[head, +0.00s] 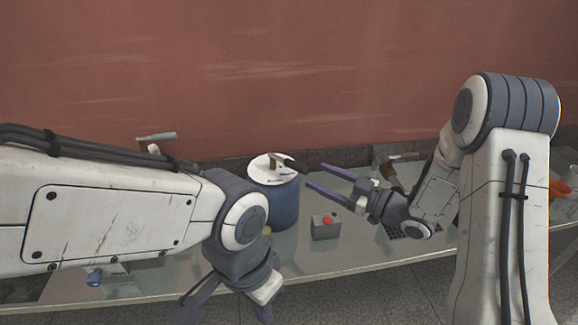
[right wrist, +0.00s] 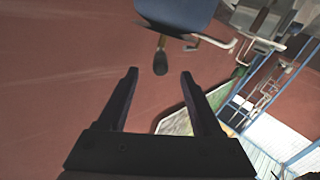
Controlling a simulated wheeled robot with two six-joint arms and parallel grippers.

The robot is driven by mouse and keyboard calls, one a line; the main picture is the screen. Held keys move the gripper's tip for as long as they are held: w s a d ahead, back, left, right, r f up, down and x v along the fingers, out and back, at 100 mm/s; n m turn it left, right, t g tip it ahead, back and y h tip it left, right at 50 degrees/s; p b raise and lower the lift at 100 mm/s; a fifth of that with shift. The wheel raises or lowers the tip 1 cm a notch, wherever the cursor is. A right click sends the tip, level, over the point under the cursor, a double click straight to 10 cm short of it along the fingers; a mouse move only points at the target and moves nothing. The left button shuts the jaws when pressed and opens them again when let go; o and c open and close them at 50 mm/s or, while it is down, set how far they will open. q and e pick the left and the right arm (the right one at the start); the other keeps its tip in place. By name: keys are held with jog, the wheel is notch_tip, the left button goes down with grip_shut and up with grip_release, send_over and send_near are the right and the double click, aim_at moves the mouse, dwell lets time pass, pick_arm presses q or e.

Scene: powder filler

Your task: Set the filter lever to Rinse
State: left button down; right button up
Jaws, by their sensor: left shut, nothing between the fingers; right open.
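A blue filter vessel (head: 278,200) with a white top (head: 262,170) stands on the table in the middle of the head view. A lever with a dark handle (head: 291,163) sticks out from its top to the right. My right gripper (head: 315,177) is open, its fingers pointing left at the vessel. In the right wrist view, a dark handle end (right wrist: 160,62) shows between the open fingertips (right wrist: 159,73), with the blue vessel (right wrist: 180,10) behind; I cannot tell if they touch. My left gripper (head: 230,308) is shut and low at the front. Lever markings are unreadable.
A grey box with a red button (head: 327,226) stands right of the vessel, below my right gripper. A metal fitting (head: 157,137) shows at the back left, and an orange object (head: 559,188) at the far right.

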aim_at(289, 163)
jog(key=x, duration=1)
jog(key=shift+w+a, duration=0.15)
jog(key=shift+a, duration=0.05)
grip_shut()
dwell(1.1)
